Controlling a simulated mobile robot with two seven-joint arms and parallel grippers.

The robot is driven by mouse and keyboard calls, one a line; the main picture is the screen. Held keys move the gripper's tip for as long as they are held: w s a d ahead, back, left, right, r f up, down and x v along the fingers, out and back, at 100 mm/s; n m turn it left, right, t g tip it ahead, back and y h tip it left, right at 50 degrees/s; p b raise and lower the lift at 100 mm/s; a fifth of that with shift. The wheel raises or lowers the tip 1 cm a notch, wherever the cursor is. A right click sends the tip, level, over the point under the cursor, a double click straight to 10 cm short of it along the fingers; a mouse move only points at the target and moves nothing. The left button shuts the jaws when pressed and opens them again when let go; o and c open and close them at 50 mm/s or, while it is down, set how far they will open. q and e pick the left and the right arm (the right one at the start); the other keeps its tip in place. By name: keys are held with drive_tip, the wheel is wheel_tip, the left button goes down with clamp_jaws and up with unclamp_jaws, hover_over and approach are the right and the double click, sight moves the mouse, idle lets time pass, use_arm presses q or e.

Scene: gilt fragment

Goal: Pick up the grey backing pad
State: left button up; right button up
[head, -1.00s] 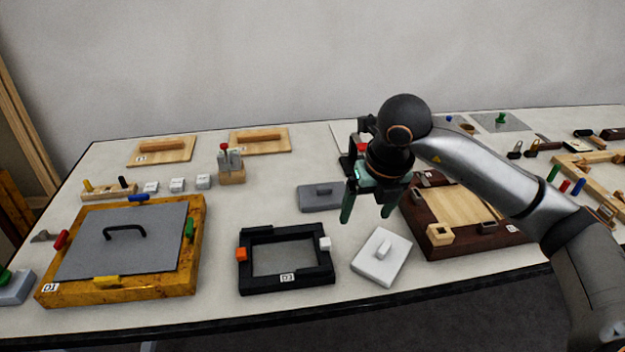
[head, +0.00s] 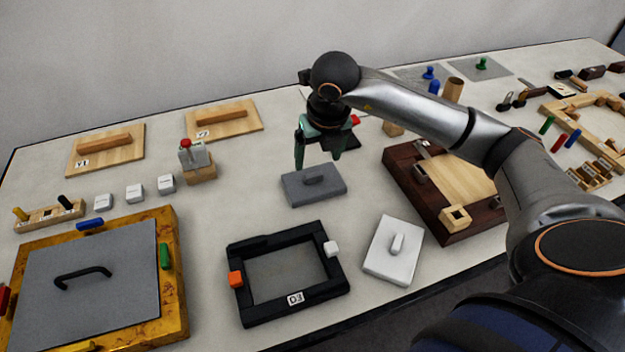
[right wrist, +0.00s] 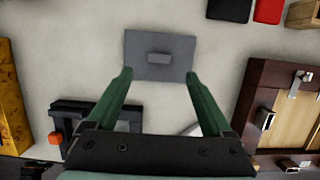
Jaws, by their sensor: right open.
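The grey backing pad (head: 313,184) lies flat on the table, a dark grey rectangle with a small raised grip block on top. It also shows in the right wrist view (right wrist: 140,66), ahead of the fingertips. My right gripper (head: 317,162) is open and empty. In the head view its green fingers point down over the pad's far edge. In the right wrist view the open fingers (right wrist: 157,75) stand apart with the pad's block between their lines, and the gap to the pad is hard to judge. My left gripper is in no view.
A black frame (head: 334,288) lies in front of the pad, and a white pad (head: 379,262) to its front right. A dark wooden tray (head: 395,158) is to the right. A gilt frame (head: 174,309) with a grey panel lies left. Bare table surrounds the pad.

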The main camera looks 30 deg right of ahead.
sight(314, 175)
drive_tip(key=shift+p+x, duration=0.45)
drive_tip(key=shift+x, duration=3)
drive_tip(key=shift+r, duration=0.1)
clamp_jaws()
